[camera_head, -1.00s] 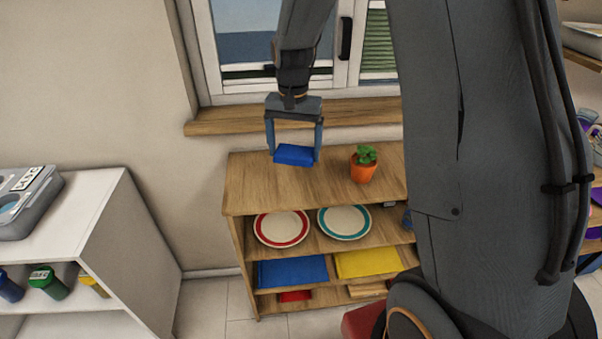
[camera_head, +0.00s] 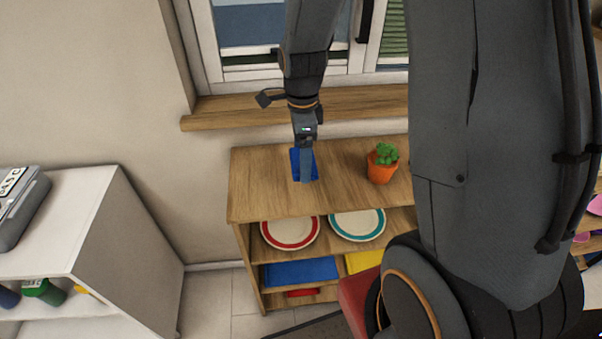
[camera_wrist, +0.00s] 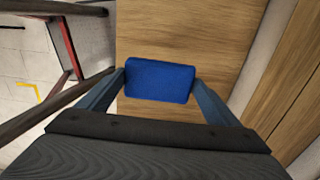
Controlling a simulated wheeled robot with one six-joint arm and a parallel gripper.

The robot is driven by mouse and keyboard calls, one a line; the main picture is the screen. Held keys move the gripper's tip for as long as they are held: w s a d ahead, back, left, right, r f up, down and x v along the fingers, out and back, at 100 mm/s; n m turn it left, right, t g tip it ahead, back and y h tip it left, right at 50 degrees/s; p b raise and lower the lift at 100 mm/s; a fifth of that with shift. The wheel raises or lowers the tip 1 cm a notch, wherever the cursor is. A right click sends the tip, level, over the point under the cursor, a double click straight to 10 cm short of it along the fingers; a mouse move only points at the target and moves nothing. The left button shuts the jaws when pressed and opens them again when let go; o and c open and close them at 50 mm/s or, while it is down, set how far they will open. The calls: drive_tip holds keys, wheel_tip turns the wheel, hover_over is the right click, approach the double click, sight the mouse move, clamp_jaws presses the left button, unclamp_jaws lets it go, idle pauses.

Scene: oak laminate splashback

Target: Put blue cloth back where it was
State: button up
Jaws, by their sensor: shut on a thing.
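The blue cloth (camera_wrist: 160,80) is a small folded blue block between my two fingers in the wrist view. It also shows in the head view (camera_head: 296,163), partly hidden behind a finger. My gripper (camera_head: 305,178) is shut on it, over the left part of the wooden shelf unit's top (camera_head: 260,190). I cannot tell whether the cloth touches the top. A larger flat blue piece (camera_head: 300,272) lies on a lower shelf of the unit.
An orange pot with a green plant (camera_head: 382,165) stands right of my gripper on the top. A red-rimmed plate (camera_head: 290,232) and a teal-rimmed plate (camera_head: 357,224) lie on the shelf below. A white cabinet (camera_head: 120,240) is at the left. The wooden window sill (camera_head: 230,112) is behind.

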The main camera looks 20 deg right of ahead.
drive_tip(key=shift+f+p, duration=0.6)
drive_tip(key=shift+f, duration=2.65)
drive_tip(key=shift+f, duration=0.1)
drive_tip(key=o, duration=0.9)
wheel_tip(320, 180, up, 12)
drive_tip(key=b, duration=0.2)
drive_tip(key=shift+b, duration=0.3)
drive_tip(key=shift+s+n, duration=0.6)
drive_tip(key=shift+n, duration=0.4)
drive_tip(key=shift+s+d+n+t, duration=0.1)
drive_tip(key=shift+s+n+t, duration=0.1)
drive_tip(key=shift+s+n, duration=2.15)
drive_tip(key=shift+s+a+n+t, duration=0.15)
drive_tip(key=shift+s+n, duration=0.8)
drive_tip(key=shift+n, duration=2.75)
drive_tip(key=shift+s+d+n+t, duration=0.2)
drive_tip(key=shift+s+n, duration=1.45)
drive_tip(key=shift+n, duration=1.4)
